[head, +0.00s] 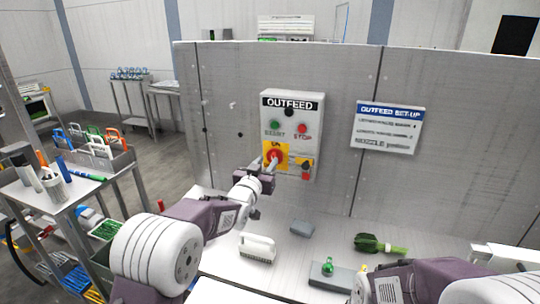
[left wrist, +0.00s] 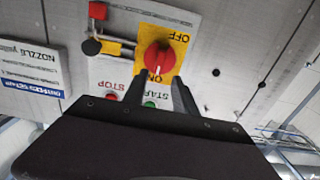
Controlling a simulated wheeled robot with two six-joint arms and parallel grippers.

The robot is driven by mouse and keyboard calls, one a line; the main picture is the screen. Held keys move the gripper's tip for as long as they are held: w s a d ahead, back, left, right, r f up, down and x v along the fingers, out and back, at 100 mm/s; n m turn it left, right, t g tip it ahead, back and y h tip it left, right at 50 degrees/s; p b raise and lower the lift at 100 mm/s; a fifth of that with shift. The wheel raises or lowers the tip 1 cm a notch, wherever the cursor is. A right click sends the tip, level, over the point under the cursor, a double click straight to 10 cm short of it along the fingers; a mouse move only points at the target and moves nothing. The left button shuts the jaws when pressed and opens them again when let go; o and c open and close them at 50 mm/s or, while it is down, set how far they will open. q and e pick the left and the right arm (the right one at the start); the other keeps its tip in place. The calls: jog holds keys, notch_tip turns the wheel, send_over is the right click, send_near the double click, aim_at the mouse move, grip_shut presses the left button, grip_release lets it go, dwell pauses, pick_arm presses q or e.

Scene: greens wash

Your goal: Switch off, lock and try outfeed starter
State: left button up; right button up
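The outfeed starter box (head: 313,104) is on the grey panel, with a green START button (head: 275,126) and a red STOP button (head: 302,128). Its rotary switch has a red knob (left wrist: 158,57) on a yellow plate (left wrist: 181,51). The knob's white mark points towards ON in the left wrist view, which is turned over. My left gripper (left wrist: 160,80) is open at the knob, fingertips apart on the ON side; contact is unclear. Beside the plate is a yellow-edged fitting with a black knob-like part (left wrist: 91,46) and a red piece (left wrist: 98,10). My right gripper is out of view.
A set-up sign (head: 389,128) is on the panel. The bench below holds a white brush (head: 257,247), a grey block (head: 302,228), a green bottle-like item (head: 372,244) and a grey box with a green knob (head: 330,272). A left cart (head: 62,193) holds coloured padlock-like items.

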aim_at(272, 156)
pick_arm(q)
jog(key=x, duration=0.3)
jog(key=shift+w+d+r+p, duration=0.15)
jog(key=shift+w+d+p, duration=0.1)
jog(key=shift+d+p, duration=0.15)
jog(key=shift+w+a, duration=0.1)
jog(key=shift+w, duration=0.15)
grip_shut()
